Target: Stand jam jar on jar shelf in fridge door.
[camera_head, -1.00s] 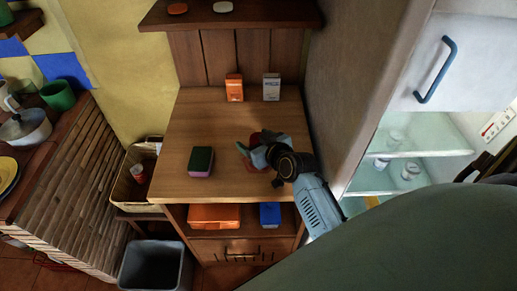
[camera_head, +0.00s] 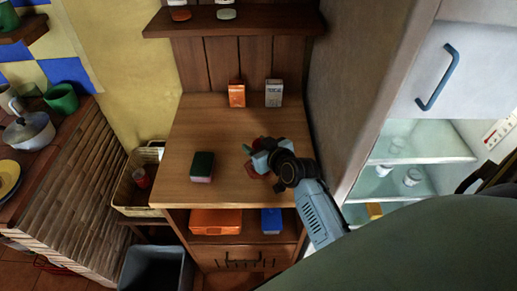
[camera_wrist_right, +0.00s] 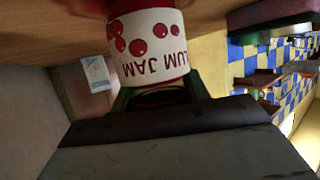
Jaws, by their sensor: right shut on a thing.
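The jam jar (camera_wrist_right: 150,45) has a white label with red plums and "LUM JAM" lettering, which appears upside down in the right wrist view. My right gripper (camera_head: 263,158) is shut on it, over the wooden cabinet top. In the head view the gripper mostly hides the jar, and only dark red bits show. I cannot tell its height above the wood. The fridge (camera_head: 352,110) stands to the right, its lower compartment open to view with pale glass shelves (camera_head: 440,150). I cannot tell which is the jar shelf. My left gripper is not in view.
A green-and-pink sponge (camera_head: 202,166) lies left of my right gripper. Small white jars (camera_head: 413,177) stand on the fridge shelves. The fridge's side wall rises between cabinet and shelves.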

